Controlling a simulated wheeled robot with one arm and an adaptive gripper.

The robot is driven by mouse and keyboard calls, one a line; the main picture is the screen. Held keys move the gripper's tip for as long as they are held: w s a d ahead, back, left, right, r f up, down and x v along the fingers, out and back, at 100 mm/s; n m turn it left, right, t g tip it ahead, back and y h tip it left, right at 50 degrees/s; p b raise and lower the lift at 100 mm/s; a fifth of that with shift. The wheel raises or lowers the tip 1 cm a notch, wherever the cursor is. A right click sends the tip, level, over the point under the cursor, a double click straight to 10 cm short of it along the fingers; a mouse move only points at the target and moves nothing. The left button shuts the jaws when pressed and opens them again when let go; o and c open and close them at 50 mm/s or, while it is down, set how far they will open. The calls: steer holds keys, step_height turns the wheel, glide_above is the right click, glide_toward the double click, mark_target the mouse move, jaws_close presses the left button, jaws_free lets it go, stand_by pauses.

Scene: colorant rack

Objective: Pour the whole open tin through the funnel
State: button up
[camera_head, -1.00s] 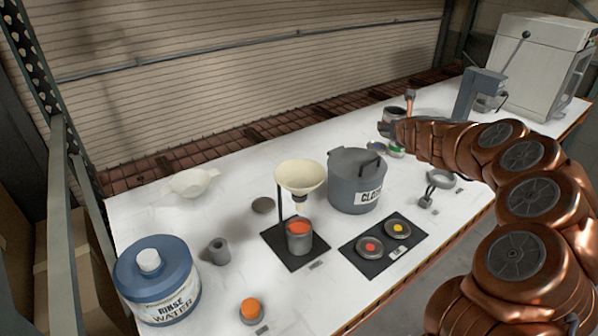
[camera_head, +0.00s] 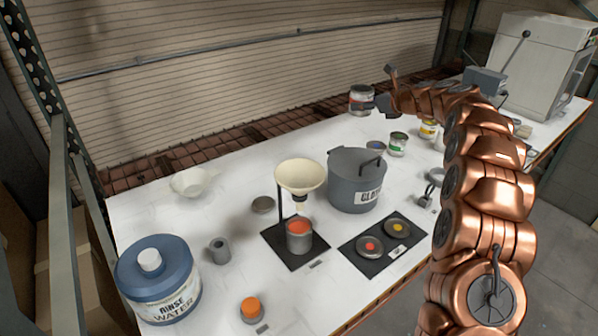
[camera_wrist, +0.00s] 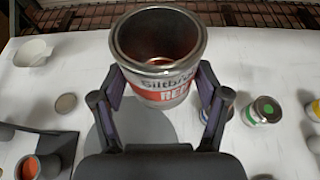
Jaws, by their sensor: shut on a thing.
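A grey cup with orange-red contents (camera_head: 299,237) stands under the funnel.
A black mat with two lids (camera_head: 360,262), a rinse water jar (camera_head: 160,285) and a white bowl (camera_head: 190,186) are on the table.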

steer(key=s+a+f+n+g+y, duration=0.1)
steer(key=s+a+n+g+y, duration=0.2)
steer(key=s+a+n+g, duration=0.3)
steer(key=s+a+f+n+g+y, duration=0.2)
steer(key=s+a+n+g, duration=0.5)
steer(key=s, duration=0.3)
steer(key=shift+s+a+f+g+y+p, duration=0.2)
steer(key=shift+s+f+g+y+p, duration=0.1)
steer(key=shift+y, duration=0.1)
steer(key=shift+d, duration=0.1)
